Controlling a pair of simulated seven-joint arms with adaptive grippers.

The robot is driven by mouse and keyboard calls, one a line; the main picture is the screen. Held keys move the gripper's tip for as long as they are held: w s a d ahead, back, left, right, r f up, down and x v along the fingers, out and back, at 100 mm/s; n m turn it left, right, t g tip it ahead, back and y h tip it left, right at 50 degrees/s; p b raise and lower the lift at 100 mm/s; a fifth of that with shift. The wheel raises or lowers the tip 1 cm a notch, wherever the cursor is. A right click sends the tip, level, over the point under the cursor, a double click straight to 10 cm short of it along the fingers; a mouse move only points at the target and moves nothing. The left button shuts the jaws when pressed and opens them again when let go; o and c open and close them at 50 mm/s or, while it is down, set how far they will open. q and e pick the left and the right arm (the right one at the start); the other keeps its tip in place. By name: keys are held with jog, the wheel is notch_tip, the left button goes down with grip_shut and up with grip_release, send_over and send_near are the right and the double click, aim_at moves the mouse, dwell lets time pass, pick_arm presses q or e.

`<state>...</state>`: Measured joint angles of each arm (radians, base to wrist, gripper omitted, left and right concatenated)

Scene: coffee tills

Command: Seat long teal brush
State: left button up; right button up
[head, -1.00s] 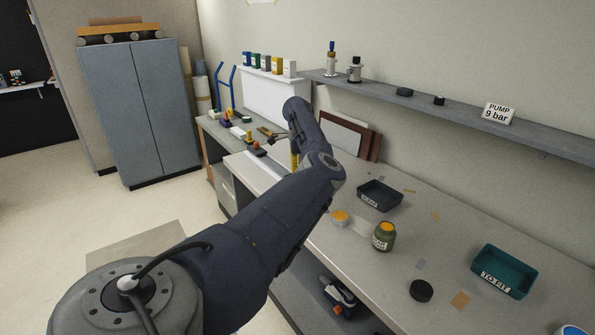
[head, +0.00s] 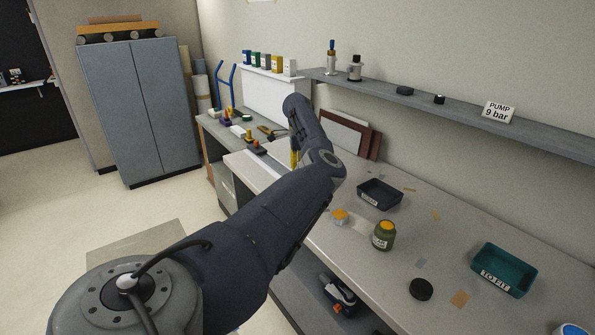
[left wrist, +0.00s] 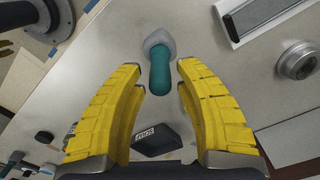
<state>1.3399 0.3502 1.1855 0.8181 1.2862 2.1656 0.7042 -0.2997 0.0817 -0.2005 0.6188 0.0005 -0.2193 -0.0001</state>
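A teal brush handle (left wrist: 160,72) with a pale grey head (left wrist: 158,42) shows in the left wrist view. It reaches in between the yellow fingertips of my left gripper (left wrist: 161,82). The fingers are open, one on each side of the handle, with a narrow gap to each. I cannot tell whether the brush stands or lies. In the head view only a yellow sliver of my left gripper (head: 294,158) shows beside the arm, at the far end of the bench; the brush cannot be made out there.
A dark tray (head: 379,195), a green jar (head: 384,236), a black puck (head: 421,289) and a teal "TO FIT" tray (head: 503,269) stand on the near bench. A grey round part (left wrist: 297,60) lies right of the fingers. A shelf (head: 450,106) runs along the wall.

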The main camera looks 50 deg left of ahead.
pick_arm(q)
notch_tip(320, 180, up, 11)
jog(key=shift+r, duration=0.15)
dwell(0.4)
